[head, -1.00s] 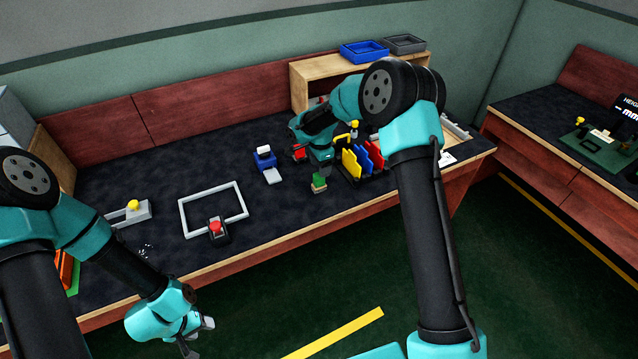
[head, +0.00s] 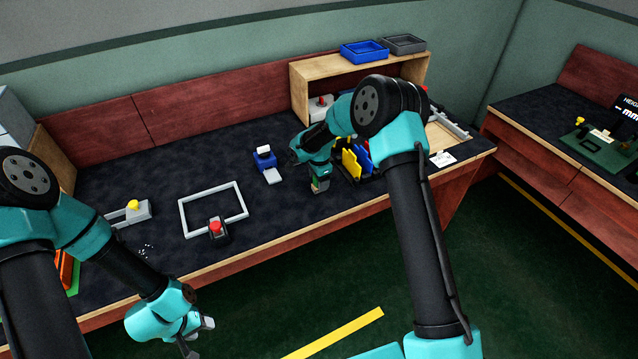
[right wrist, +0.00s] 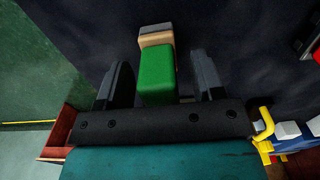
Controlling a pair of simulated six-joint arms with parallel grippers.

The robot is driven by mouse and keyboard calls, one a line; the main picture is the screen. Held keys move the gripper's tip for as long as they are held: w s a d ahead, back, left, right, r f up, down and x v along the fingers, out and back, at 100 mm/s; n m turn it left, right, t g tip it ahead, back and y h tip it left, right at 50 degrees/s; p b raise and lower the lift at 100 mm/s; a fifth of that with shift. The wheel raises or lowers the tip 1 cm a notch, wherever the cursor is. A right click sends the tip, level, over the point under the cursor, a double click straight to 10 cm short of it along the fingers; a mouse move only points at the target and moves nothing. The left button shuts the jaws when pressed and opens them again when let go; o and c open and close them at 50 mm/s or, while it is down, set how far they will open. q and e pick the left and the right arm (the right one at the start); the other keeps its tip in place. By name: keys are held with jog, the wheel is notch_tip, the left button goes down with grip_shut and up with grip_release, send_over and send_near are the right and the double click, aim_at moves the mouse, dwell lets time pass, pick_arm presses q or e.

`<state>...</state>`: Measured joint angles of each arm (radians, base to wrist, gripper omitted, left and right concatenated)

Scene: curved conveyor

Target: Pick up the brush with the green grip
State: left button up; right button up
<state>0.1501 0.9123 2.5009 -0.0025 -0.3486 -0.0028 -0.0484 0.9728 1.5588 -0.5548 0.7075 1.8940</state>
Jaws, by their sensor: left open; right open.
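The brush with the green grip stands on the dark table near its front edge. In the right wrist view its green grip (right wrist: 156,76) lies between the two fingers of my right gripper (right wrist: 161,80), with visible gaps on both sides. A tan and grey block-like part shows beyond the grip. In the head view the brush (head: 317,187) is mostly hidden beneath my right gripper (head: 318,179), which is open above and around it. My left gripper (head: 198,337) is open and empty, in front of the table at lower left.
A rack with yellow and blue upright pieces (head: 356,161) stands close to the right of the brush. A blue and white device (head: 267,165) is to its left. A grey frame (head: 243,200) and a red button box (head: 216,229) lie further left.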

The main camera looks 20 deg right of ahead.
jog(key=shift+f, duration=0.1)
dwell(0.4)
jog(key=c, duration=1)
